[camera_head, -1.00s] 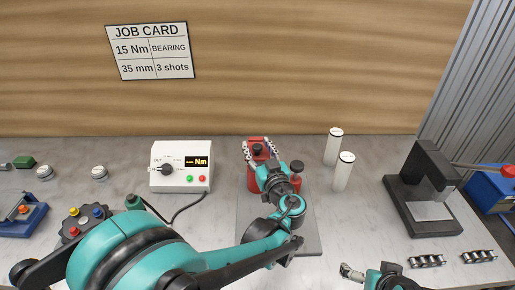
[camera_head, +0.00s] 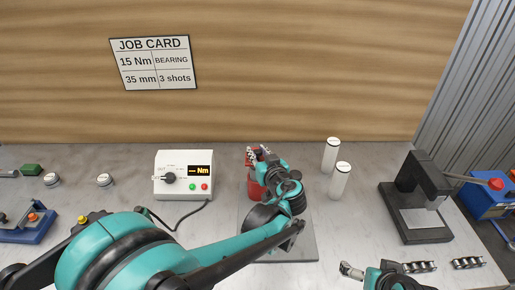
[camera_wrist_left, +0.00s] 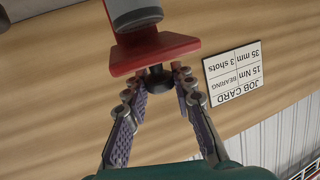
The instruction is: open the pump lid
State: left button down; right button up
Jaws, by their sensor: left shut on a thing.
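The red pump (camera_head: 255,188) stands on a grey plate (camera_head: 304,232) in the middle of the bench, partly hidden by my left arm. In the left wrist view its red lid plate (camera_wrist_left: 150,53) shows with a black knob (camera_wrist_left: 157,80), and a grey and red cylinder sits beyond the plate. My left gripper (camera_head: 260,152) is at the top of the pump, and in the left wrist view its two fingers (camera_wrist_left: 157,88) close on the knob from both sides. My right gripper (camera_head: 352,271) is low in the head view, mostly cut off, and its jaw opening is unclear.
A white torque meter box (camera_head: 184,176) with a cable stands left of the pump. Two white cylinders (camera_head: 340,181) stand right of it. A black press (camera_head: 418,198) is farther right, with bearing strips (camera_head: 420,266) in front. A job card (camera_head: 154,62) hangs behind.

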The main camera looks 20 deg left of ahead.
pick_arm(q)
jog(key=w+r+g+h+p, duration=0.1)
jog(key=w+g+p, duration=0.1)
jog(key=p, duration=0.2)
jog(key=w+a+r+m+g+h+p, duration=0.1)
jog(key=r+g+p, duration=0.1)
jog(key=g+p, duration=0.1)
jog(key=shift+w+r+g+h+p, duration=0.15)
jog(key=shift+w+g+h+p, duration=0.2)
jog(key=shift+p, duration=0.25)
jog(key=shift+w+a+r+m+g+h+p, duration=0.1)
jog(key=shift+w+a+m+g+h+p, duration=0.2)
jog(key=shift+w+g+p, duration=0.4)
jog(key=shift+w+a+m+g+h+p, duration=0.15)
jog(key=shift+w+m+g+h+p, duration=0.25)
jog(key=shift+w+g+p, duration=0.6)
jog(key=shift+w+a+f+m+g+h+p, duration=0.25)
jog(key=shift+w+g+p, duration=0.35)
jog(key=shift+g, duration=0.45)
jog(key=shift+w+a+f+g+h+p, duration=0.1)
jog(key=shift+w+f+g+h+p, duration=0.2)
jog(key=shift+w+g+p, duration=0.55)
jog(key=shift+w+a+f+m+g+h+p, duration=0.25)
jog(key=shift+g+p, duration=0.2)
jog(key=shift+g, duration=0.8)
jog(key=shift+f, duration=0.1)
